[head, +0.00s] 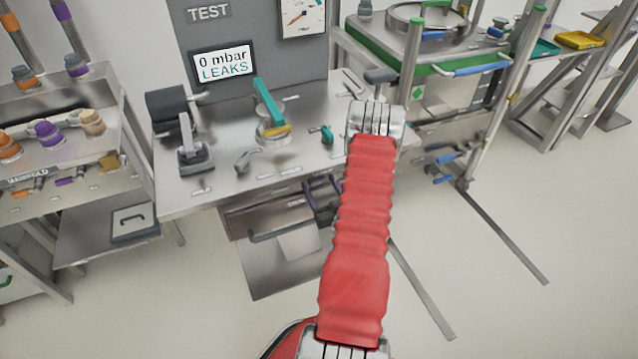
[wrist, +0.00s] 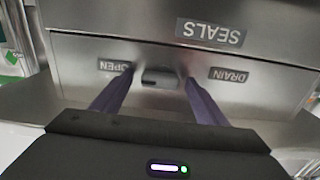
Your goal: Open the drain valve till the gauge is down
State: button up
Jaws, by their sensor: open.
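The drain valve is a short grey handle (wrist: 160,80) on a steel front panel, between the OPEN label (wrist: 115,66) and the DRAIN label (wrist: 229,74). In the wrist view the labels are upside down. My gripper (wrist: 158,75) is open, with one purple finger on each side of the handle; whether they touch it I cannot tell. In the head view my gripper (head: 320,197) is partly hidden by my red-sleeved arm, at the bench front. The display (head: 222,63) below TEST reads "0 mbar LEAKS".
The steel bench (head: 215,196) carries a teal-handled clamp (head: 267,103), a black-and-grey lever device (head: 190,150) and small fittings. A SEALS label (wrist: 209,33) is near the valve. A rack (head: 75,140) stands left, a green-edged frame (head: 440,67) right.

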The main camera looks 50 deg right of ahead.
jog(key=v, duration=1.1)
jog(key=shift+s, duration=0.35)
jog(key=shift+a+f, duration=0.15)
jog(key=shift+f, duration=0.05)
